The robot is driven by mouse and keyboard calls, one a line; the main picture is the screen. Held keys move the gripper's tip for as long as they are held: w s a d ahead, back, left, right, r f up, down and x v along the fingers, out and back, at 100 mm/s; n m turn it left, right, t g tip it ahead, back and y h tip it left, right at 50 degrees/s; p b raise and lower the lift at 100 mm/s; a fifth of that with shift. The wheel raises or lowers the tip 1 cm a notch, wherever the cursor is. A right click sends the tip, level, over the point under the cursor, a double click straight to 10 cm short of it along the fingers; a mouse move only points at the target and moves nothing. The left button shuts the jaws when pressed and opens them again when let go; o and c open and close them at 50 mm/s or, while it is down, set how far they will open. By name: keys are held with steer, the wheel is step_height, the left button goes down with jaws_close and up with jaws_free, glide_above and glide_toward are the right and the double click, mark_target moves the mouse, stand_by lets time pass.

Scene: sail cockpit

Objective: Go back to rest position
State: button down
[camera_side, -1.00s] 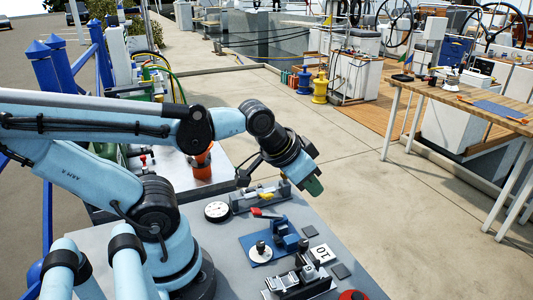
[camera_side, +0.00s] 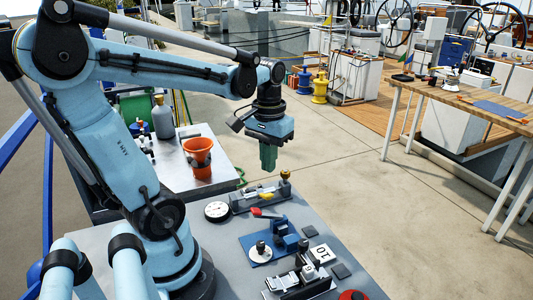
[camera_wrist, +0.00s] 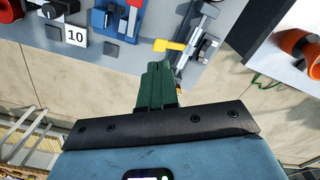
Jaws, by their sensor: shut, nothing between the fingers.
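My gripper (camera_side: 268,158) has green fingers that point straight down. It hangs above the far end of the grey work table (camera_side: 340,285), near a grey clamp device (camera_side: 262,196) with a yellow part, and apart from it. In the wrist view the green fingers of my gripper (camera_wrist: 156,75) are together with nothing between them. The clamp device with its yellow lever (camera_wrist: 180,48) lies beyond the fingertips there.
An orange cup (camera_side: 198,160) stands on a side table. The concrete floor right of the table is clear.

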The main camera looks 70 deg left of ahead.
mark_target(269, 194)
steer(key=shift+f, duration=2.7)
steer(key=shift+f, duration=0.1)
steer(key=shift+f, duration=2.1)
steer(key=shift+r, duration=3.3)
steer(key=w+d+r+m+t, duration=0.1)
steer(key=w+d+m+t, duration=0.1)
steer(key=d, duration=0.3)
steer(key=w+d+r+m+t, duration=0.2)
steer(key=d+m+t, duration=0.2)
steer(key=d+t, duration=0.1)
steer(key=shift+d, duration=0.75)
